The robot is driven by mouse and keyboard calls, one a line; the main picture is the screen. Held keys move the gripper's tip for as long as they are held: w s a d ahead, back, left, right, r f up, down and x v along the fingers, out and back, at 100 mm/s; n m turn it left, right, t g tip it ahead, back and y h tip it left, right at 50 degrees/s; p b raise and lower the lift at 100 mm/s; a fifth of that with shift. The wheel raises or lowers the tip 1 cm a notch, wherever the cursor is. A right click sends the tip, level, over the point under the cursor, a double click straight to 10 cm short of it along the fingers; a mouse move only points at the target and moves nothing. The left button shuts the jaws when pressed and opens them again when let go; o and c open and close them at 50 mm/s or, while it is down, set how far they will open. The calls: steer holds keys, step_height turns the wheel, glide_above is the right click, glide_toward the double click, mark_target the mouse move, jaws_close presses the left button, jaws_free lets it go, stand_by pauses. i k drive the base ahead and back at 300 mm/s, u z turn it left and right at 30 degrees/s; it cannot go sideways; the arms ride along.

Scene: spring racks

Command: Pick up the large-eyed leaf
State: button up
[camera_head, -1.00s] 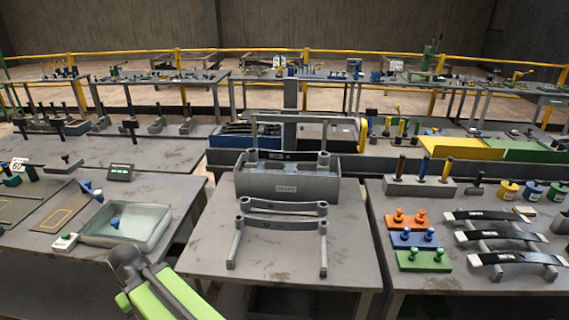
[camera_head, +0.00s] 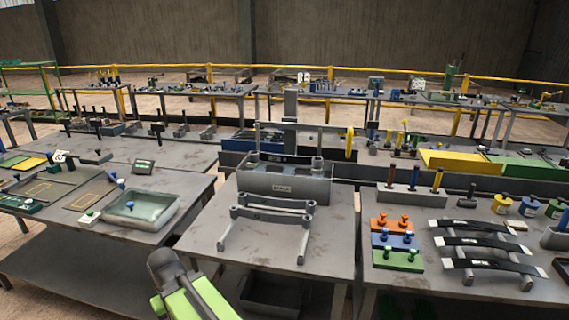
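On the middle table, two curved grey leaves with round eyes at their ends lie one behind the other across a low grey stand (camera_head: 298,246). The rear leaf (camera_head: 277,202) and the front leaf (camera_head: 272,216) look much alike, and I cannot tell which has the larger eyes. A further dark leaf (camera_head: 286,158) lies across the grey box behind them, between upright posts. My arm, green and dark grey, shows at the bottom edge, left of the middle table's front and apart from the leaves. My gripper does not show.
A grey box (camera_head: 285,186) stands behind the stand. The left table holds a glassy tray (camera_head: 142,210). The right table holds orange, blue and green blocks (camera_head: 397,260) and several black leaves (camera_head: 470,240). The middle table's front strip (camera_head: 270,262) is bare.

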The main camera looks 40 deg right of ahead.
mark_target(317, 162)
steer(key=z, duration=0.1)
steer(key=i, duration=0.9)
